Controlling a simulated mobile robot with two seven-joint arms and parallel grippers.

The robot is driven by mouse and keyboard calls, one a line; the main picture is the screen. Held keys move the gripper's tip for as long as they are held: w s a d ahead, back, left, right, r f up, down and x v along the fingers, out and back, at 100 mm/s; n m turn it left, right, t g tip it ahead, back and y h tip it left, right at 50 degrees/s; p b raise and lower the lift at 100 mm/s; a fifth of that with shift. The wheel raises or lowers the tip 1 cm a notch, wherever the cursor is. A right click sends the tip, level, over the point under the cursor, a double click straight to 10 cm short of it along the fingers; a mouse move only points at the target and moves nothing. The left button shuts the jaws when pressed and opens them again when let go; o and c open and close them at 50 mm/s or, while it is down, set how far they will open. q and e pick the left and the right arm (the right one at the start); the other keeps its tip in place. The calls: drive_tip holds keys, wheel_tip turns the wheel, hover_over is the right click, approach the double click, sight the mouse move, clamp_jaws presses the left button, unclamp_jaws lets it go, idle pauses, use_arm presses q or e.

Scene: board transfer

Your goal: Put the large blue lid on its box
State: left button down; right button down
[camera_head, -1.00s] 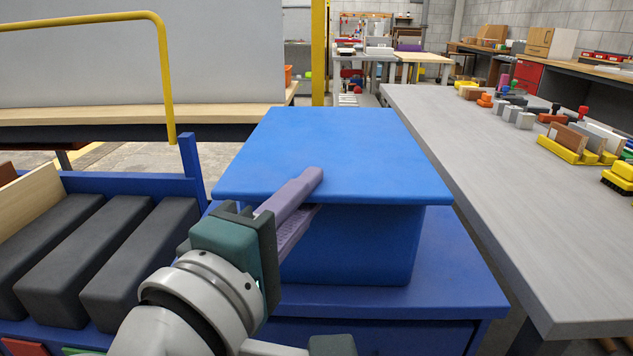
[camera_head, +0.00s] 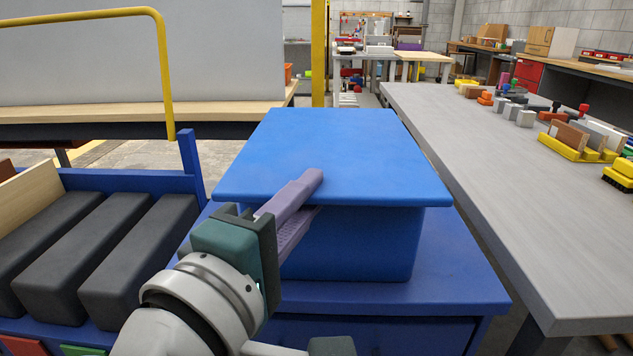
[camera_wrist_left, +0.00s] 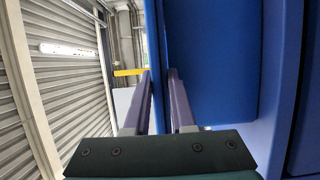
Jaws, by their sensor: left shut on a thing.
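The large blue lid (camera_head: 335,150) is a flat board lying level over the top of its blue box (camera_head: 350,245), which stands on a blue cabinet. The lid overhangs the box at the front; whether it is fully seated I cannot tell. My left gripper (camera_head: 303,203) is shut on the lid's near left edge, one purple finger above it and one below. In the left wrist view the fingers (camera_wrist_left: 163,100) pinch the lid's edge (camera_wrist_left: 157,60), with the box wall (camera_wrist_left: 210,65) beside it. My right gripper is not in view.
A rack with several dark grey blocks (camera_head: 90,245) stands to the left, with a blue post (camera_head: 190,158) near the lid. A long grey table (camera_head: 500,180) with small tools and yellow holders runs along the right. A yellow rail (camera_head: 165,70) is at the back left.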

use_arm(q)
drive_tip(key=shift+f, duration=0.1)
drive_tip(key=c, duration=0.7)
unclamp_jaws()
drive_tip(key=p+v, duration=0.1)
drive_tip(key=v, duration=0.9)
